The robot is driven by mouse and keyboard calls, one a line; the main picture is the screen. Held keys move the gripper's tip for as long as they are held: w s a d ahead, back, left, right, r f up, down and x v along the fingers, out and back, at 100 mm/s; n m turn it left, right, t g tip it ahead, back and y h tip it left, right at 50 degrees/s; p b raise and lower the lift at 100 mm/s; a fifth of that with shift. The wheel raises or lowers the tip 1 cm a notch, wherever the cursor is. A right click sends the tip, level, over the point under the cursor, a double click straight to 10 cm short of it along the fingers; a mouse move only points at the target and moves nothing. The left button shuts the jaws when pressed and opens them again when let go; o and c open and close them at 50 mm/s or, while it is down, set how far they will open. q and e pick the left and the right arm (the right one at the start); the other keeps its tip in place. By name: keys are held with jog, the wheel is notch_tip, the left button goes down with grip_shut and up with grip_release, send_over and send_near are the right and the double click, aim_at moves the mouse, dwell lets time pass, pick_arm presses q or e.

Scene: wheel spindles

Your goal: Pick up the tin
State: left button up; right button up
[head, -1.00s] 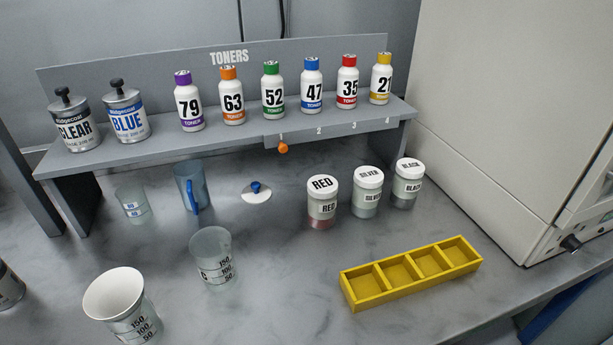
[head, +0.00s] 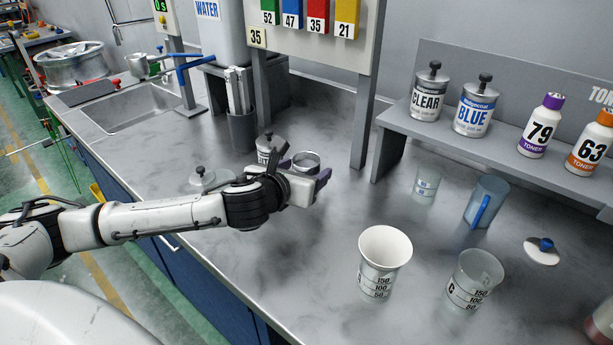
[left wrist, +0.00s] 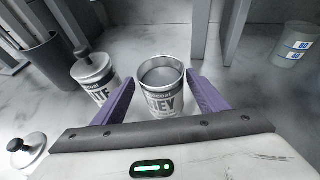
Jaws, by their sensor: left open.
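An open, lidless tin (left wrist: 162,95) with a label ending in "EY" stands upright on the counter in the left wrist view; its rim also shows in the head view (head: 306,158). My left gripper (left wrist: 161,84) is open, with its purple fingers on either side of this tin and no clear grip on it. In the head view the gripper (head: 305,172) hides the tin's lower part. A lidded tin with a label ending in "TE" (left wrist: 95,75) stands close to the left. My right gripper is not in view.
A loose lid with a knob (left wrist: 28,148) lies near the counter's front. CLEAR (head: 429,95) and BLUE (head: 474,110) tins stand on the toner shelf. A white cup (head: 385,248), a clear cup (head: 473,277) and a blue jug (head: 487,200) stand to the right. A sink (head: 140,105) lies left.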

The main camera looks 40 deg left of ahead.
pick_arm(q)
jog(key=shift+d+x, duration=0.2)
jog(key=shift+x, duration=1.75)
jog(key=c, duration=1.3)
jog(key=shift+r+p, duration=0.75)
jog(key=shift+r, duration=4.3)
